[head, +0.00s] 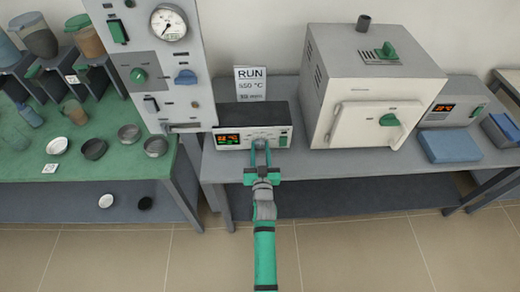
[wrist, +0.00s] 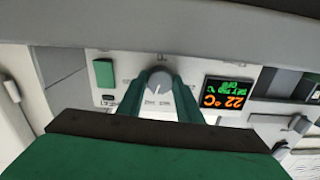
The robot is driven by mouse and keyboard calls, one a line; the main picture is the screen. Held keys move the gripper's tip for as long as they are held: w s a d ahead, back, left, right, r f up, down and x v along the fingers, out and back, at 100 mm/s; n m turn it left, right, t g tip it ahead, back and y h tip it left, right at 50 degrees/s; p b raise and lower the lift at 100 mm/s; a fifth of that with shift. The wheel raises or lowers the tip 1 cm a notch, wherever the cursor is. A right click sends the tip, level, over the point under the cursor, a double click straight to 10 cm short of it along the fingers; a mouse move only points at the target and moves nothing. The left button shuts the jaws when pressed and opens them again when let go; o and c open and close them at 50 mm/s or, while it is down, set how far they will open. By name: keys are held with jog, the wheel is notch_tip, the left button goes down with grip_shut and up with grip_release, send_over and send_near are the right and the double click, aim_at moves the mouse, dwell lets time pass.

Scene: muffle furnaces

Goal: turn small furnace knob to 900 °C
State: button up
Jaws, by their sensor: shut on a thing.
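A low control unit (head: 235,140) with a grey knob (wrist: 160,80) on its white front stands on the bench in the middle of the head view. My gripper (head: 261,150) reaches its front from below, and its fingers hide the knob there. In the wrist view, which is upside down, the teal fingers (wrist: 160,92) are shut on the knob from both sides. The knob has a light pointer line toward the picture's top. The display (wrist: 228,93) beside it reads 22 °C in orange, with a smaller green set line too blurred to read surely.
A sign (head: 250,84) behind the unit reads RUN, 550 °C, 30 min. A white furnace (head: 365,85) with a green handle stands to the right, with another display box (head: 452,103). A grey gauge panel (head: 155,65) stands to the left, beside a green table (head: 85,165) holding dishes.

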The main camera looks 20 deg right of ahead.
jog(key=m, duration=1.2)
jog(key=shift+a, duration=0.1)
dwell(0.6)
jog(key=o, duration=1)
jog(key=shift+o, duration=0.2)
jog(key=v, duration=1)
jog(key=shift+s, duration=0.35)
